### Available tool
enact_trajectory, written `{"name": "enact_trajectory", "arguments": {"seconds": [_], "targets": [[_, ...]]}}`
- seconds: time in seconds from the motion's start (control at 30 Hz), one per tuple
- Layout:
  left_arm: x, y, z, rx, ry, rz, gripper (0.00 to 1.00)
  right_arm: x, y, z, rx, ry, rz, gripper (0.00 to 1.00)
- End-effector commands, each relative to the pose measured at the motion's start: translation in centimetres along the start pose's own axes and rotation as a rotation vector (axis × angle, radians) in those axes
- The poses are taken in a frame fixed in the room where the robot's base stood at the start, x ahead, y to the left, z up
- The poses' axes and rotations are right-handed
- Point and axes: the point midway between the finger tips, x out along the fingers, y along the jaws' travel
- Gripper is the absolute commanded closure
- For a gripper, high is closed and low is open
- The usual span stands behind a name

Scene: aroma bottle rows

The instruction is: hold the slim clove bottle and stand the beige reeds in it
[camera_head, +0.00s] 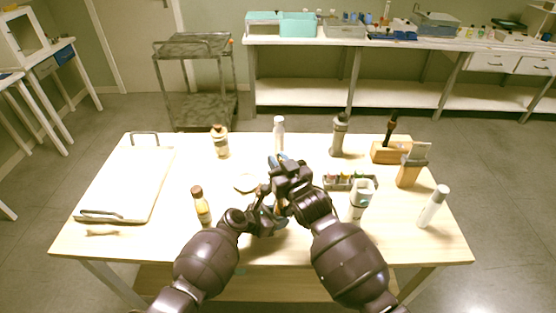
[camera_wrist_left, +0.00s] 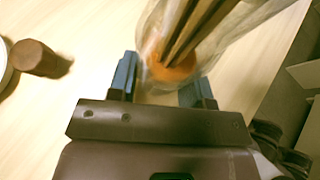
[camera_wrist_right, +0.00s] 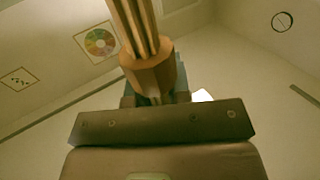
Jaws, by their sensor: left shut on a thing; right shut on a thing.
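My left gripper (camera_head: 270,208) and right gripper (camera_head: 278,162) are close together over the middle of the table, the right one above. In the left wrist view, a clear bottle with orange in its base, likely the clove bottle (camera_wrist_left: 152,48), is between my left gripper's blue fingers (camera_wrist_left: 160,85). Brown reed-like sticks (camera_wrist_left: 200,25) overlap the bottle there; I cannot tell whether they are inside it. In the right wrist view, my right gripper (camera_wrist_right: 155,98) is shut on the beige reeds (camera_wrist_right: 135,25), at a brown faceted collar. In the head view, my grippers mostly hide both things.
A white board with handles (camera_head: 125,185) lies at left. An amber bottle (camera_head: 203,208) and a round dish (camera_head: 246,183) are near my left arm. A low rack (camera_head: 340,183) and a white bottle (camera_head: 358,205) stand by my right arm. More bottles stand along the back.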

Motion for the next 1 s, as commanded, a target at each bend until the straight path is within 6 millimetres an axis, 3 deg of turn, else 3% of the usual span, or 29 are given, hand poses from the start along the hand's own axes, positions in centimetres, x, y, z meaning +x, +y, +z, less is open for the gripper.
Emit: {"name": "enact_trajectory", "arguments": {"seconds": [1.0], "targets": [[0.0,0.0,0.0,0.000,0.000,0.000,0.68,0.0,0.0,2.1,0.000,0.000,0.000,1.00]]}}
